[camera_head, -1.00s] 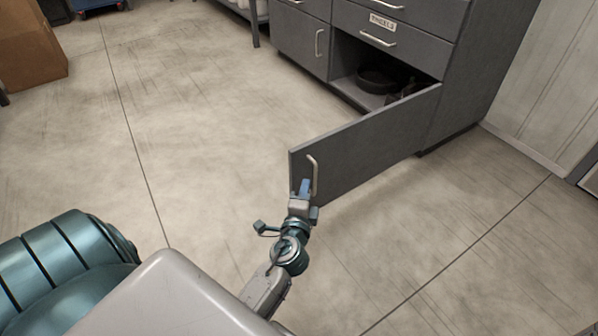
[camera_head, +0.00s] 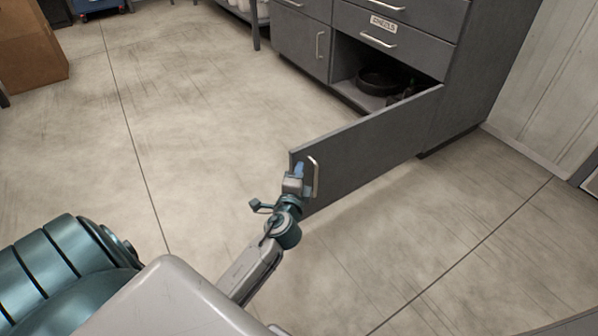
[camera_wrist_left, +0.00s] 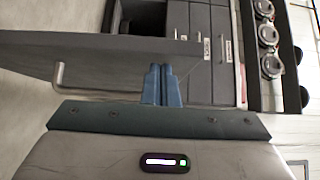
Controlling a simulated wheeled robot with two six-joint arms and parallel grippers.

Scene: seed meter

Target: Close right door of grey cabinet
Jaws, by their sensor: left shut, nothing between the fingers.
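The grey cabinet (camera_head: 481,62) stands at the upper right, with its right door (camera_head: 375,142) swung wide open toward me. The door's silver handle (camera_head: 316,177) is near its free edge and also shows in the left wrist view (camera_wrist_left: 60,78). My left gripper (camera_head: 299,169) is shut and empty, with its blue fingertips in front of the door's outer face, just left of the handle. In the left wrist view the shut fingers (camera_wrist_left: 161,84) point at the door panel (camera_wrist_left: 110,55); I cannot tell whether they touch it. My right gripper is not in view.
Dark pans (camera_head: 378,80) sit inside the open compartment. The cabinet's left door (camera_head: 300,42) is shut, with drawers above. A cardboard box (camera_head: 30,50) stands at the far left. The floor around the open door is clear.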

